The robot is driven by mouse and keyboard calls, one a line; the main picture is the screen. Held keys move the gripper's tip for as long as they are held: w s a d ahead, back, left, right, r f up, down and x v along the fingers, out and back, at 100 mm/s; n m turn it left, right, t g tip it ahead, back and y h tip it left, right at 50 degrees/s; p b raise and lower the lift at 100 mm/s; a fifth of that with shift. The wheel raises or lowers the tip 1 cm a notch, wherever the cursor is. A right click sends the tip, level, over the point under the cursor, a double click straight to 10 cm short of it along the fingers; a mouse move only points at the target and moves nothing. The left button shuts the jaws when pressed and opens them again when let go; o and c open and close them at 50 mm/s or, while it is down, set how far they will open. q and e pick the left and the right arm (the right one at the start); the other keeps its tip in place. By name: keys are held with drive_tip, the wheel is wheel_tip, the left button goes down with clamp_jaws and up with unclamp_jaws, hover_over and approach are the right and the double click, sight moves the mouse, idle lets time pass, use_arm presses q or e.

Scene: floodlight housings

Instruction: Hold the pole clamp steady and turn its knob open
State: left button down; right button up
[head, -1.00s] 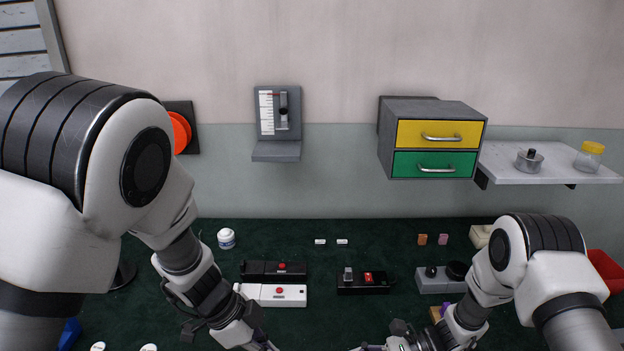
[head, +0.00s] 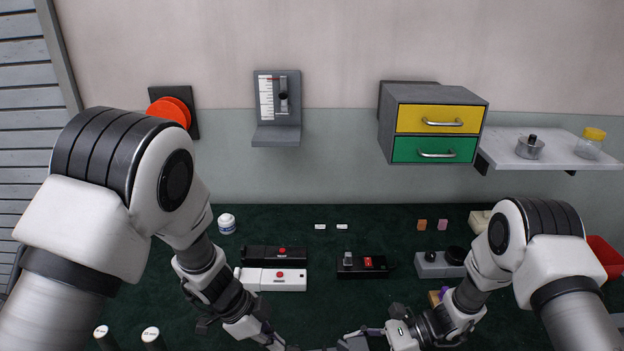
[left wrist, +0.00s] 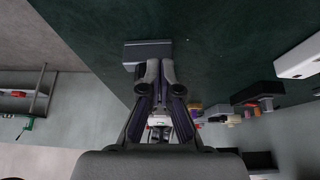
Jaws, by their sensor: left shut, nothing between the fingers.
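I cannot make out the pole clamp or its knob for certain in either view. My left gripper (head: 276,344) reaches in at the bottom middle of the head view, partly cut off by the lower edge. In the left wrist view its two fingers (left wrist: 160,74) are close together, with nothing seen between the tips. A plain grey block (left wrist: 148,49) lies just beyond the fingertips there, by the dark green surface's edge. My right gripper (head: 358,338) points left at the bottom of the head view, facing the left one; its fingers are too small and cropped to read.
Two posts with white labelled tops (head: 150,334) stand front left. Drawers (head: 436,120) hang on the wall.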

use_arm(q)
drive_tip(key=shift+s+d, duration=0.35)
drive_tip(key=shift+d, duration=0.2)
use_arm(e)
drive_tip(key=shift+a, duration=0.1)
idle(0.8)
use_arm(q)
drive_tip(key=shift+s+a, duration=0.1)
drive_tip(key=shift+s, duration=0.15)
use_arm(e)
drive_tip(key=shift+w, duration=0.1)
use_arm(q)
drive_tip(key=shift+s, duration=0.4)
drive_tip(key=shift+s, duration=0.2)
idle(0.3)
drive_tip(key=shift+a, duration=0.3)
drive_tip(key=shift+r, duration=0.2)
wheel_tip(320, 180, up, 6)
drive_tip(key=shift+f, duration=0.2)
